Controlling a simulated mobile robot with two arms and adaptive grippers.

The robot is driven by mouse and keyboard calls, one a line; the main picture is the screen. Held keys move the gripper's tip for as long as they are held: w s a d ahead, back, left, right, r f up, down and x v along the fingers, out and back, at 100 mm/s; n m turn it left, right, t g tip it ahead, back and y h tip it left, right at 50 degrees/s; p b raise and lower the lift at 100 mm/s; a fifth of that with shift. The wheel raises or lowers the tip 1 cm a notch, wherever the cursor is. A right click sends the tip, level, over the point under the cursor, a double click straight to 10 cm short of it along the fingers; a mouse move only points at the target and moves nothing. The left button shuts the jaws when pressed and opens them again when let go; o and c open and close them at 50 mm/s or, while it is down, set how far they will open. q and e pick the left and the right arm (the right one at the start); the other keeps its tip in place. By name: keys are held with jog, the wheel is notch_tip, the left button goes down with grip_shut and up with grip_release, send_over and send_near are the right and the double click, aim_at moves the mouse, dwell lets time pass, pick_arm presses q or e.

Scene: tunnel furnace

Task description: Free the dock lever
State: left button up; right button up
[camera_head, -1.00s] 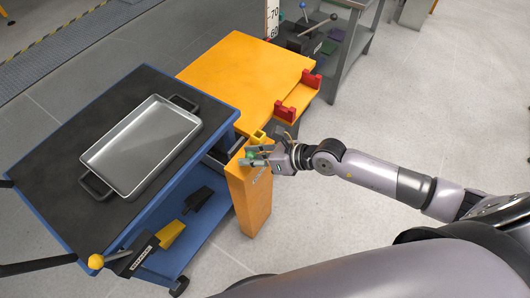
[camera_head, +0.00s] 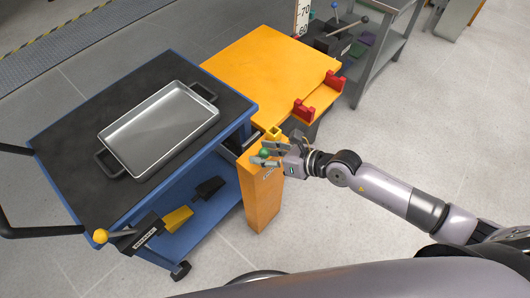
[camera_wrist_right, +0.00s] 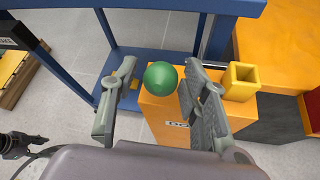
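The dock lever shows as a green ball knob (camera_wrist_right: 161,78) at the top of an orange post (camera_wrist_right: 166,113) with a partly hidden label. In the head view the green knob (camera_head: 264,153) is small, at the post's top beside the cart. My right gripper (camera_head: 268,155) is at the knob. In the right wrist view its two fingers (camera_wrist_right: 160,82) stand apart on either side of the knob, with a visible gap on each side. The lever's shaft under the knob is hidden. My left gripper is not in view.
A blue cart (camera_head: 50,166) with a dark top bears a metal tray (camera_head: 160,128). An orange table (camera_head: 262,70) with red brackets (camera_head: 304,110) adjoins it. A yellow square socket (camera_wrist_right: 240,82) is close right of my right gripper. Open floor lies at front right.

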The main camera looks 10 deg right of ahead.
jog(key=shift+d, duration=0.1)
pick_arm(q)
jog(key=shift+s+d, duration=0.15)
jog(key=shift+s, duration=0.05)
pick_arm(e)
jog(key=v, duration=1.2)
